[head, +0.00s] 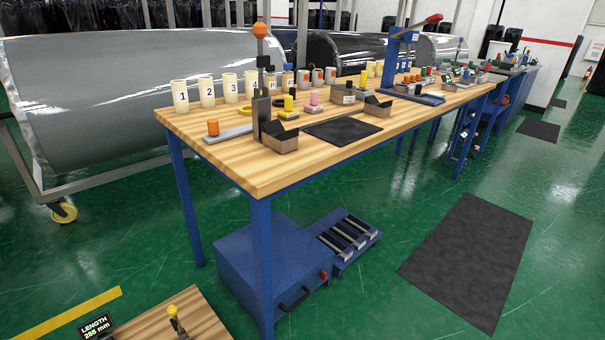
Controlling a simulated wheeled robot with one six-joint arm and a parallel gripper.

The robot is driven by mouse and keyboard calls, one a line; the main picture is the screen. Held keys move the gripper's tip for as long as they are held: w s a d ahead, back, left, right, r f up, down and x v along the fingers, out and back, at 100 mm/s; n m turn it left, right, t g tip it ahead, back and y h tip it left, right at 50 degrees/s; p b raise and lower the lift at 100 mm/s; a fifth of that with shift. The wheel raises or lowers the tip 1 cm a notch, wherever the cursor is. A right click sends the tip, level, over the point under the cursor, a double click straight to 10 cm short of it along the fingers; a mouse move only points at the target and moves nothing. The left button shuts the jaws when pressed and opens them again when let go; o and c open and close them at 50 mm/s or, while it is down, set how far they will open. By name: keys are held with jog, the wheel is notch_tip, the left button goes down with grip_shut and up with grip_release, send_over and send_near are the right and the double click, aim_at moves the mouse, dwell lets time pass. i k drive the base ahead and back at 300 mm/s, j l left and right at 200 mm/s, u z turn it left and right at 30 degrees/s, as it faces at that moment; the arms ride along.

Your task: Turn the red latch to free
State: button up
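A small red part (323,275), which looks like the red latch, sits on the right side of the blue cabinet (262,262) under the wooden workbench. It is too small to tell which way it is turned. A dark handle (294,299) is on the same face of the cabinet, lower and to the left. A blue press (393,58) on the bench also has a lever with a red grip (433,18), raised to the upper right. My gripper does not show in the head view.
The wooden workbench (230,165) carries cups, blocks and a dark mat (342,131). A blue tray (347,240) stands beside the cabinet. A floor mat (470,258) lies to the right, with clear green floor around it. A large wrapped roll (90,90) stands behind.

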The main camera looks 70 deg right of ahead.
aim_at(323, 274)
jog(key=k+j+z, duration=0.1)
jog(key=z, duration=0.35)
jog(key=k+z, duration=0.15)
jog(key=z, duration=1.2)
